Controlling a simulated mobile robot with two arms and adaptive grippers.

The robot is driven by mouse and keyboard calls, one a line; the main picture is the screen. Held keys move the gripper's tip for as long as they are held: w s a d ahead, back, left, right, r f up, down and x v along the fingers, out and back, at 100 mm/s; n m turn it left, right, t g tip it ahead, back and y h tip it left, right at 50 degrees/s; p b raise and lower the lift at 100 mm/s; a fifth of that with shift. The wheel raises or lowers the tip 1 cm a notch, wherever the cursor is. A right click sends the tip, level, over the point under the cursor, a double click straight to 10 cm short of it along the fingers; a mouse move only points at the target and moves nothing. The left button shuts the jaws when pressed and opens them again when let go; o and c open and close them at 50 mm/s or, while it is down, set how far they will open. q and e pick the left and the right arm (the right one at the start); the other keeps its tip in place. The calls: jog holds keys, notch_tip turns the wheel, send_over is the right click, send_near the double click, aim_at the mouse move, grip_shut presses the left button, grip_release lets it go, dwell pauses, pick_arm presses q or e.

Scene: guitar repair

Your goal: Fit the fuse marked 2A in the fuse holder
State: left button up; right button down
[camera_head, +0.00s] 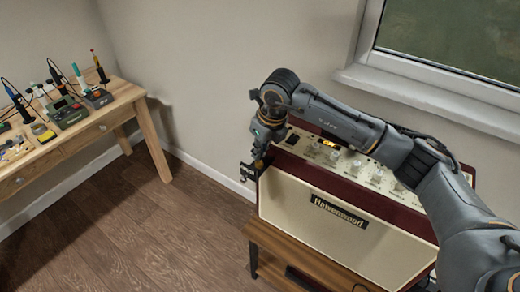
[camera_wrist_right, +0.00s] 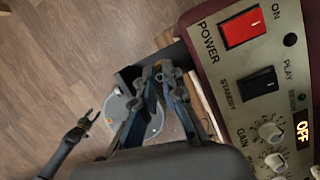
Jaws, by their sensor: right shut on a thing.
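My right gripper (camera_head: 252,172) hangs at the left end of the cream and dark red amplifier (camera_head: 335,210), just off its side. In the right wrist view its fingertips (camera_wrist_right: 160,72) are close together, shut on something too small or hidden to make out. No fuse and no 2A marking can be read in either view. The fuse holder does not show. The amplifier's panel (camera_wrist_right: 245,85) shows a red power switch (camera_wrist_right: 243,29), a black standby switch (camera_wrist_right: 258,84) and a lit OFF display (camera_wrist_right: 303,130). My left gripper (camera_wrist_right: 90,120) looks open and empty, low over the floor.
The amplifier stands on a wooden stand (camera_head: 262,232) by the wall, below a window (camera_head: 450,45). A wooden workbench (camera_head: 120,99) at the left carries tools, a soldering station (camera_head: 68,110) and small items. The floor (camera_head: 130,215) between bench and stand is clear.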

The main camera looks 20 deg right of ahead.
jog(key=shift+f+b, duration=0.45)
jog(key=shift+f, duration=0.15)
jog(key=c, duration=1)
grip_release()
jog(key=shift+r, duration=0.1)
jog(key=shift+r, duration=0.1)
jog(key=shift+r+p, duration=2.1)
jog(key=shift+r, duration=1.8)
